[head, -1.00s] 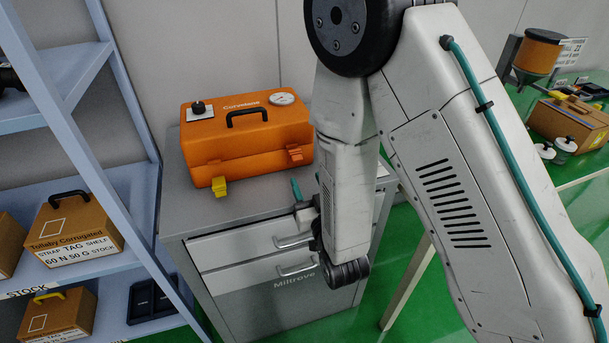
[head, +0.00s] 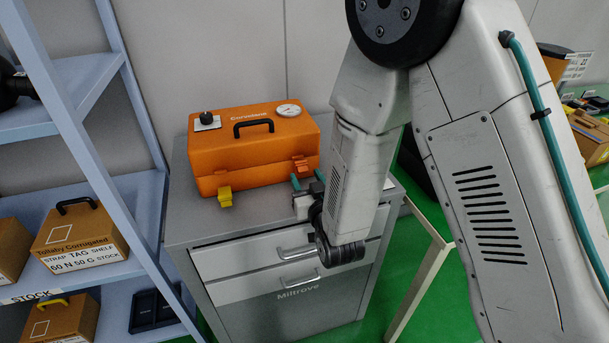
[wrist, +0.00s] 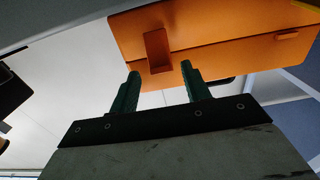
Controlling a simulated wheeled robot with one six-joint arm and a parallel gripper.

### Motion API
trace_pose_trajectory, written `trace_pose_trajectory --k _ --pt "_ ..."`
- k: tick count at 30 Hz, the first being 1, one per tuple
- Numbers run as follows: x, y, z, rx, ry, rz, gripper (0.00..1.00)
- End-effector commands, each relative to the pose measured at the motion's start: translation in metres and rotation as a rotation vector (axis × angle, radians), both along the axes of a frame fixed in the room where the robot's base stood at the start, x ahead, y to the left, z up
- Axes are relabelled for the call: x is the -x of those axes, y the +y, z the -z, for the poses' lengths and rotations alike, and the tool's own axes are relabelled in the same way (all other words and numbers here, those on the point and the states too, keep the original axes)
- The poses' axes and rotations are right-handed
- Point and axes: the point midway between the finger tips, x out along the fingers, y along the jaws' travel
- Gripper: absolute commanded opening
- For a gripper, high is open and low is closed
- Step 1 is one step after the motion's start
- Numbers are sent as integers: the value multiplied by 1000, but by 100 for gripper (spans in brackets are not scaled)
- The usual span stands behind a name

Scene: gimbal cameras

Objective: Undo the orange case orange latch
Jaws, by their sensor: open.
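The orange case (head: 250,152) sits on top of a grey drawer cabinet, with its lid down. Its orange latch (head: 301,166) is on the front face at the right, and a yellow latch (head: 225,196) is at the front left. In the wrist view the orange latch (wrist: 158,50) shows as a raised tab on the case (wrist: 215,40), just beyond the fingertips and between them. My gripper (head: 307,181) is open and empty, its green fingers close in front of the orange latch; the fingers also show in the wrist view (wrist: 160,70). Whether they touch the case, I cannot tell.
The grey cabinet (head: 180,232) has drawers with protruding handles below my gripper. A blue shelf unit (head: 120,190) with cardboard boxes stands close on the left. A knob (head: 206,118), a black handle (head: 253,125) and a gauge (head: 288,110) are on the case lid.

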Motion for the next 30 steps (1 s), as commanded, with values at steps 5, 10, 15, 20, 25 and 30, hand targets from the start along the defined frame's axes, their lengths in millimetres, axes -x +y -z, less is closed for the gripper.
trace_pose_trajectory --k 5,10,15,20,25,30 --pt "-17 5 0 -1 0 1 47" --pt "-21 6 1 1 2 0 47" --pt "-21 6 0 0 1 0 42" --pt "-20 6 0 0 1 0 8" --pt "-20 6 3 -5 -20 1 8" --pt "-19 5 7 -27 -96 1 8"
